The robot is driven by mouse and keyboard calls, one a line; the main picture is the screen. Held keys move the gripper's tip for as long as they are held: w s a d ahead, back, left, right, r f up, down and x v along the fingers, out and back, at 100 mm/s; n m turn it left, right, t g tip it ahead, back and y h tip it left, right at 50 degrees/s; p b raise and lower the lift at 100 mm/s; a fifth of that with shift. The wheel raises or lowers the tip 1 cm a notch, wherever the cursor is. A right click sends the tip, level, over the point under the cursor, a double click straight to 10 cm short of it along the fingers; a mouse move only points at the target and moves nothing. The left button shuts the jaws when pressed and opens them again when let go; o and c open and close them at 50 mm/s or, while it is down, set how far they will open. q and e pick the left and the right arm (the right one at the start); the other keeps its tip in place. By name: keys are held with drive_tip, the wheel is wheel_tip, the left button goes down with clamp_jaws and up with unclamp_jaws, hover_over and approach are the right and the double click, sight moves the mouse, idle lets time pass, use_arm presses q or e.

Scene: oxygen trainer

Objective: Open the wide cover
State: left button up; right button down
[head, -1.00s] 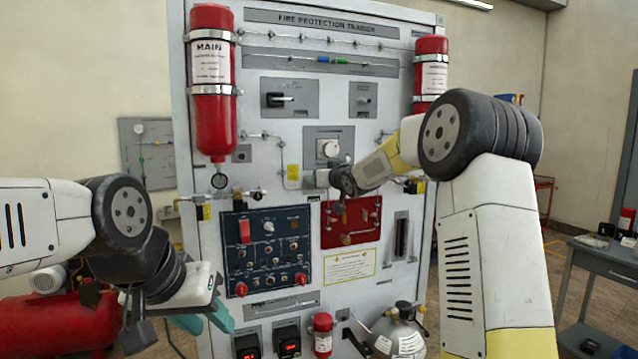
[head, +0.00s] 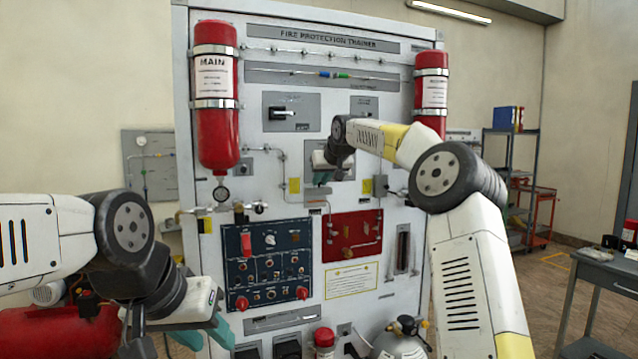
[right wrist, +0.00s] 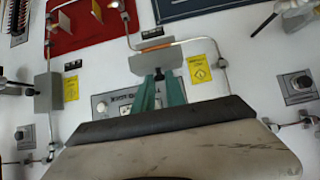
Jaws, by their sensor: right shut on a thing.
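A small grey plate (right wrist: 165,60), which looks like the wide cover, stands out from the white trainer panel in the right wrist view. It also shows in the head view (head: 318,192), under my right gripper. My right gripper (right wrist: 158,80) has its teal fingers close together on a small dark tab at the plate's edge. In the head view the right gripper (head: 320,178) is partly hidden by its own wrist. My left gripper (head: 205,336) is low at the left, with its teal fingers apart and empty.
Thin pipes and a yellow label (right wrist: 200,68) lie close to the plate. A red panel (head: 352,236) and a dark blue switch panel (head: 266,262) sit below. Red cylinders (head: 217,135) flank the trainer. A grey table (head: 605,268) stands at the right.

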drive_tip(key=shift+w+a+r+g, duration=0.1)
drive_tip(key=shift+w+r+g, duration=0.25)
drive_tip(key=shift+g, duration=0.15)
idle(0.5)
drive_tip(key=c, duration=1.4)
unclamp_jaws()
drive_tip(key=shift+f, duration=0.1)
drive_tip(key=v, duration=0.7)
drive_tip(key=shift+s+r, duration=0.25)
drive_tip(key=shift+r, duration=0.05)
